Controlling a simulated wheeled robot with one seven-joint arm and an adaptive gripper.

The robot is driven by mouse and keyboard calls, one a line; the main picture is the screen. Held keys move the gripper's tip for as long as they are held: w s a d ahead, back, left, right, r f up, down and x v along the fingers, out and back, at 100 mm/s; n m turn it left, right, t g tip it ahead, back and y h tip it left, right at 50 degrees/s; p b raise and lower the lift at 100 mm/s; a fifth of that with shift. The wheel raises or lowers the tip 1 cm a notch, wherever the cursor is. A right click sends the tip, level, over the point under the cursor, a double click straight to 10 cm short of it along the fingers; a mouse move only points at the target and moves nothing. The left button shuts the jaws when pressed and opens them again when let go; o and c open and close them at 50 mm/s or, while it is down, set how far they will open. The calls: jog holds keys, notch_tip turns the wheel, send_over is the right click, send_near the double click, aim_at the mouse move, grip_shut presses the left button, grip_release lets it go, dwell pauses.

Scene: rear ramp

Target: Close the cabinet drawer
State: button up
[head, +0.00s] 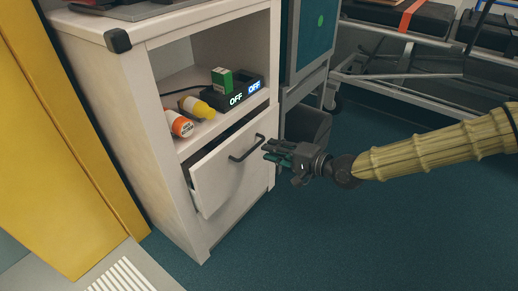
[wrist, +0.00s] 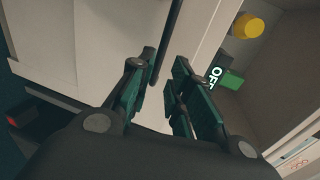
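The cabinet (head: 226,232) is pale, with an open shelf above a drawer. The drawer (head: 222,182) stands partly open, its front tilted in the picture and a dark gap showing along its top and left side. Its dark bar handle (head: 247,149) is on the front. My gripper (head: 270,152) is just right of the handle, close to the drawer front. In the wrist view, my gripper (wrist: 164,82) has its green-padded fingers apart, and the dark handle (wrist: 168,40) runs down toward the gap between them. I cannot tell whether they touch it.
The shelf holds an orange-and-white bottle (head: 180,124), a yellow bottle (head: 197,107), a green box (head: 222,79) and a dark device reading OFF (head: 238,98). A yellow panel (head: 62,150) stands left. A dark bin (head: 307,130) is behind the gripper. The floor (head: 350,235) in front is clear.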

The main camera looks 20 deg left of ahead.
aim_at(256, 145)
jog(key=shift+b+x, duration=1.35)
jog(key=shift+x, duration=2)
grip_shut()
